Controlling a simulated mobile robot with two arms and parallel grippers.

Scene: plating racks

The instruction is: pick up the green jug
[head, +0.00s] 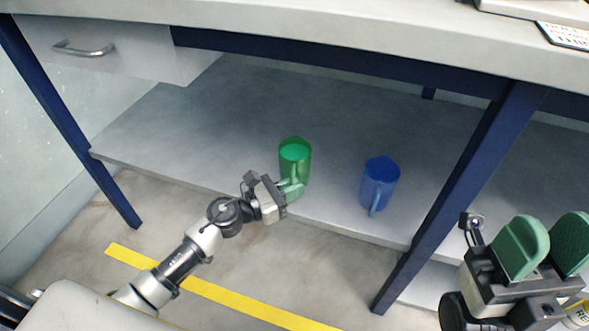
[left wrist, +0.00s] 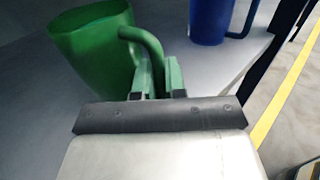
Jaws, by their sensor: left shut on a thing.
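The green jug (head: 294,160) stands upright near the front edge of the lower shelf (head: 215,130) in the head view. In the left wrist view the jug (left wrist: 92,50) is at the upper left, with its handle curving down toward my fingers. My left gripper (head: 291,188) reaches in from the front and is shut on the jug's handle. In the left wrist view the left gripper's green fingers (left wrist: 159,78) are on either side of the handle's lower part. My right gripper (head: 546,243) is open and empty at the right, outside the shelf.
A blue jug (head: 380,184) stands on the same shelf to the right; it also shows in the left wrist view (left wrist: 210,20). A blue table leg (head: 455,200) is at the right. The tabletop (head: 350,30) overhangs the shelf. The shelf's left part is clear.

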